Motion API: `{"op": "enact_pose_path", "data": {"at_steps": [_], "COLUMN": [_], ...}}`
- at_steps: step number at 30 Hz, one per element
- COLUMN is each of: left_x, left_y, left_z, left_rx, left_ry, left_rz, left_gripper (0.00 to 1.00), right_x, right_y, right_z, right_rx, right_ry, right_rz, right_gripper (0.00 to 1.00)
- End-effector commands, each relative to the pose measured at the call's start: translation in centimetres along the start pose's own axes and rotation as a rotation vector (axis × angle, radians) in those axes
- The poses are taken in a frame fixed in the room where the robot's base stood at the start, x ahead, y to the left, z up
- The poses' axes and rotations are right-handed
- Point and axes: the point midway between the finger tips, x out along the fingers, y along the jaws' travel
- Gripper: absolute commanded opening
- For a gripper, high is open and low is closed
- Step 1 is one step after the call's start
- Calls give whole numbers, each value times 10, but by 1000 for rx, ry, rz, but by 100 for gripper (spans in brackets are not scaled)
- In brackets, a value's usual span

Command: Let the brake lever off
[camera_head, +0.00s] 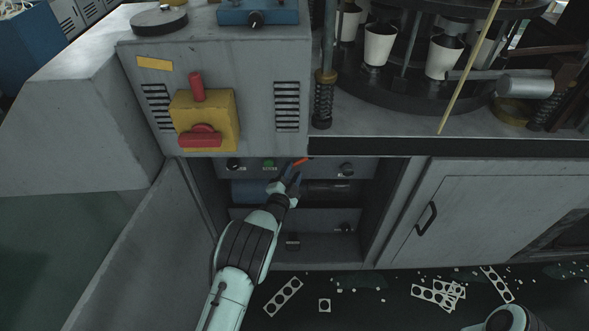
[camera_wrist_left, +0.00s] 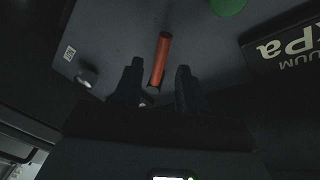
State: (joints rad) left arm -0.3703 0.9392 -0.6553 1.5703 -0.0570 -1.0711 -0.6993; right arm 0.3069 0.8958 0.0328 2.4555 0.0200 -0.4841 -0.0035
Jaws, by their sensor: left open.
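The brake lever appears to be the orange-red handle (camera_head: 301,161) in the open compartment of the grey machine. In the left wrist view the orange handle (camera_wrist_left: 161,58) stands ahead of and between the two dark fingers. My left gripper (camera_head: 294,178) reaches into the compartment just below the handle. In the left wrist view my left gripper (camera_wrist_left: 155,85) is open, with a finger on each side of the handle's lower end; I cannot tell whether either touches it. My right gripper is not in view.
A green button (camera_head: 269,163) and black knobs (camera_head: 346,170) sit on the same panel. A red switch on a yellow box (camera_head: 205,120) is above. An open door (camera_head: 140,245) stands left and a closed door (camera_head: 470,215) right. Punched card scraps (camera_head: 283,297) litter the floor.

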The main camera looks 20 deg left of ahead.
Motion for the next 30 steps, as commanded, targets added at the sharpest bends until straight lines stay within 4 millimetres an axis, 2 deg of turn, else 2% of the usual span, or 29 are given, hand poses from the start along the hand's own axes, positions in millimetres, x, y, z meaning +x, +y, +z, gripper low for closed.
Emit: {"op": "enact_pose_path", "data": {"at_steps": [6,18,22,30], "left_x": [22,27,27,27], "left_y": [1,0,0,1], "left_z": [1,0,0,0], "left_rx": [-1,-1,-1,-7], "left_ry": [0,-1,-1,1], "left_rz": [0,1,0,-1], "left_gripper": [41,41,0,0], "right_x": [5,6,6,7], "right_y": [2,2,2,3], "right_z": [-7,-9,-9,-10], "right_rx": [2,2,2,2], "right_ry": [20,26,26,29], "right_rz": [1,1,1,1], "right_gripper": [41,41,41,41]}}
